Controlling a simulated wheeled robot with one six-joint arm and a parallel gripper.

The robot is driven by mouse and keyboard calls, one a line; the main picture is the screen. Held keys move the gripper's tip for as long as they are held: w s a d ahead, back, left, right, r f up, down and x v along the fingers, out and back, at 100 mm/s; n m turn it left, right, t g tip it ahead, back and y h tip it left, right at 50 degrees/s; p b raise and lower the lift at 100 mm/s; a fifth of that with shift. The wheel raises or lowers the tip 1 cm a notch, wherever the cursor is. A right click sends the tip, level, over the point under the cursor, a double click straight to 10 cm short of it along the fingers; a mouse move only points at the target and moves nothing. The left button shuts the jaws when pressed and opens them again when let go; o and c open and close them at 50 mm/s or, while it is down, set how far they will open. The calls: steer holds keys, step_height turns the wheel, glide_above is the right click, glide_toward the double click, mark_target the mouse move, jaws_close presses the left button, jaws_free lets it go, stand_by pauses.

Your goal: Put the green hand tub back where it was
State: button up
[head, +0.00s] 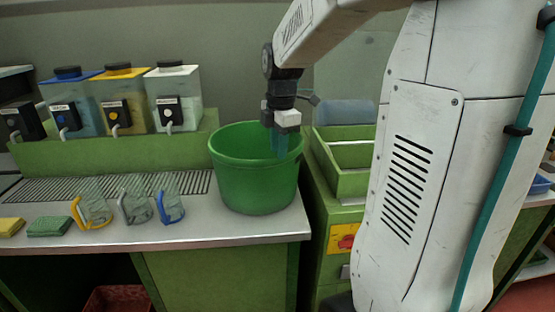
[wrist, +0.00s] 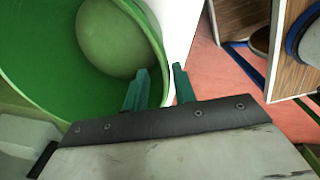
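The green hand tub (head: 250,188) stands upright on the right end of the grey counter, in the head view. In the wrist view its inside wall (wrist: 45,60) and paler bottom fill the upper left; it looks empty. My gripper (head: 283,150) points down at the tub's right rim. In the wrist view my gripper (wrist: 160,85) has its teal fingers apart, one over the inside of the tub and the other just beyond the wall. The rim runs between them, with gaps showing. Whether a finger touches the wall cannot be told.
Left of the tub are glass jugs with coloured handles (head: 137,208), sponges (head: 49,227) and a drain grille. Dispensers (head: 123,100) stand on the green ledge behind. A green unit with open trays (head: 345,183) is to the right, across a gap. The counter's front edge (head: 190,243) is near.

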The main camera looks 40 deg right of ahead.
step_height(320, 180, up, 7)
steer(key=s+a+f+m, duration=0.3)
steer(key=s+a+m, duration=0.4)
steer(key=s, duration=0.4)
steer(key=s+a+f+m, duration=0.3)
steer(key=s+a+m, duration=0.5)
steer(key=s+a, duration=0.1)
steer(key=shift+s+a+f+m, duration=0.3)
steer(key=shift+s+a, duration=0.1)
steer(key=shift+s, duration=0.5)
steer(key=shift+d+t, duration=0.1)
steer(key=shift+t, duration=0.2)
